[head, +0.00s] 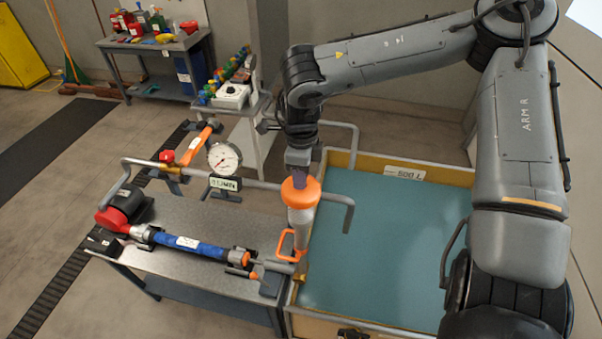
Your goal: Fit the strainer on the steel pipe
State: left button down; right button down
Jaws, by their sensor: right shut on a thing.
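My right gripper (300,178) points down at the near left edge of the tank and is shut on the orange top of the strainer (301,218). The strainer has an orange collar and a pale grey cylindrical body, and it hangs upright. The steel pipe (262,185) runs from the left behind the strainer, and its bent end (349,213) turns down over the tank. The strainer overlaps the pipe in the picture; I cannot tell whether they touch. My left gripper is not in view.
The tank (455,178) with blue-green water and a yellow rim is on the right.

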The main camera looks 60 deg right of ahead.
jog(key=c, duration=0.8)
grip_release()
jog(key=shift+r, duration=0.15)
jog(key=shift+r+p, duration=1.95)
jog(key=shift+r, duration=0.3)
jog(key=shift+r+p, duration=1.25)
jog(key=shift+r, duration=0.3)
